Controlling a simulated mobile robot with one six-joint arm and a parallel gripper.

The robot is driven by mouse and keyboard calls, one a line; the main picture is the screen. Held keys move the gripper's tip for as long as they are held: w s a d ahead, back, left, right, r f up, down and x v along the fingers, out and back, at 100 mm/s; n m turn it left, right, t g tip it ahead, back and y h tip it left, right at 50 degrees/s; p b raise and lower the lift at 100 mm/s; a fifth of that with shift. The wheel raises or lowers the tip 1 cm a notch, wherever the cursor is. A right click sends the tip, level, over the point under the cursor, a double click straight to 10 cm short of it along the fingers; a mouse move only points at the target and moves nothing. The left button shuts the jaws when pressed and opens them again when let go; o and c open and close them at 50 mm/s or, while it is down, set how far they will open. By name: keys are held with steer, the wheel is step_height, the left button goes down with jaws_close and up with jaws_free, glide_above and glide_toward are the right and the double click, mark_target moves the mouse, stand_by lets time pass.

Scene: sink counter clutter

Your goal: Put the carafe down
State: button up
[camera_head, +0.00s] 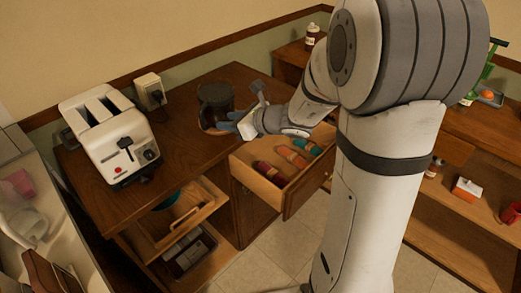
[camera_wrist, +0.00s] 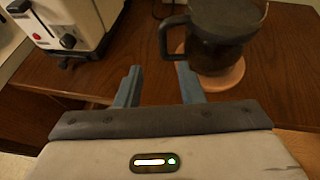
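The dark glass carafe (camera_head: 214,98) stands upright on the wooden counter, on a round, light-brown base. In the wrist view the carafe (camera_wrist: 228,32) is at the upper right, with its black handle pointing left and the round base (camera_wrist: 222,76) showing under it. My gripper (camera_wrist: 159,70) is open, and nothing shows between its blue fingers. Its right fingertip is close to the lower end of the handle; I cannot tell whether they touch. In the head view my gripper (camera_head: 227,122) is beside the carafe, low over the counter.
A white toaster (camera_head: 115,138) stands left of the carafe, with a wall outlet (camera_head: 150,92) behind. An open drawer (camera_head: 262,183) holding several bottles juts out below my gripper. Another drawer (camera_head: 178,215) is open at the front. Bare counter lies between toaster and carafe.

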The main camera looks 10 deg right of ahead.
steer(key=s+a+r+n+g+h, duration=0.15)
steer(key=s+n+g, duration=0.45)
steer(key=s+n, duration=0.75)
steer(key=s+d+n+h, duration=0.8)
steer(key=s+d+n, duration=0.2)
steer(key=n, duration=0.3)
steer(key=shift+s+d+f+g, duration=0.25)
steer(key=shift+s+d+g, duration=0.15)
steer(key=shift+s, duration=0.25)
